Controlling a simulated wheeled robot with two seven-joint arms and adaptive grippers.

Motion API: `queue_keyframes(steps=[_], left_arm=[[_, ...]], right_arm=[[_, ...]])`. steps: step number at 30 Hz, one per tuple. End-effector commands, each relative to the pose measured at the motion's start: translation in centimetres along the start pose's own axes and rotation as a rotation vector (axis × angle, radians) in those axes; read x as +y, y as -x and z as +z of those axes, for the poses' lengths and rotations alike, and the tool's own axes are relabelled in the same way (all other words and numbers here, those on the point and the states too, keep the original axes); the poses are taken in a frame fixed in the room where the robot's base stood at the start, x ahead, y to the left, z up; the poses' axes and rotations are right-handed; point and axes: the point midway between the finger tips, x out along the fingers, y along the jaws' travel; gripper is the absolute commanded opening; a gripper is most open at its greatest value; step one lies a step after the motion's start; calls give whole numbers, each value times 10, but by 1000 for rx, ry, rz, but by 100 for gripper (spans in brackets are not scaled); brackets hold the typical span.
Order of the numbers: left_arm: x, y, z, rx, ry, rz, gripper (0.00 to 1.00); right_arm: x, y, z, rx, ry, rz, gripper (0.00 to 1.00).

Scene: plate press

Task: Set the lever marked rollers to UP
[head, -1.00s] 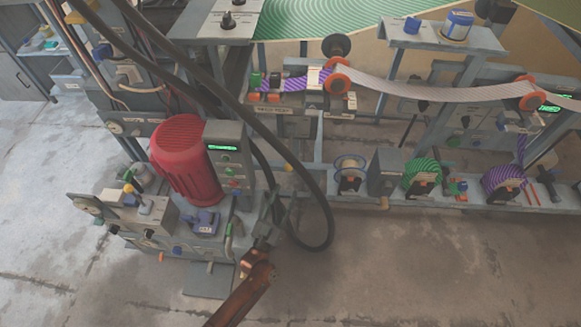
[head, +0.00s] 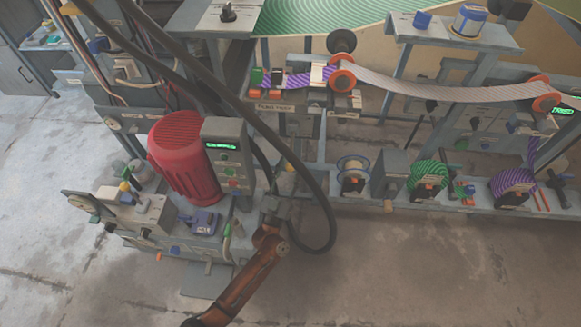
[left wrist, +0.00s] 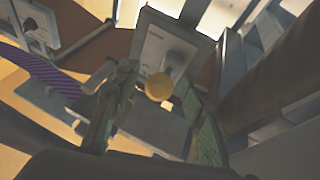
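A lever with a round yellow knob (left wrist: 158,88) stands on a pale plate (left wrist: 165,50) in the left wrist view. The plate's marking is too blurred to read, so I cannot confirm that it says rollers. A small yellow knob (head: 289,166), probably the same one, shows in the head view beside the dark hose. My left gripper (head: 276,203) is just below it there. In the left wrist view the fingers of my left gripper (left wrist: 160,105) are apart, with the knob seen between them. I cannot tell whether they touch it. My right gripper is out of view.
A thick dark hose (head: 328,215) loops close to my left gripper. A red motor (head: 181,160) and a grey control box (head: 225,145) stand to its left. Several rolls, including a green one (head: 428,178), line the rail at right. The floor in front is clear.

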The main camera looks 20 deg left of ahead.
Motion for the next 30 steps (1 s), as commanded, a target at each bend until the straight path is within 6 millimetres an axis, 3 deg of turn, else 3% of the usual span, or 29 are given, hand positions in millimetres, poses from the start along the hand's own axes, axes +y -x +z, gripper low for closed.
queue_keyframes(steps=[3,20,30], left_arm=[[0,0,0,0,0,0,39],[0,1,0,-1,0,1,0],[0,1,0,-1,-1,1,0]], right_arm=[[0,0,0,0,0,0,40],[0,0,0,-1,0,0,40],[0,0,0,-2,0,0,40]])
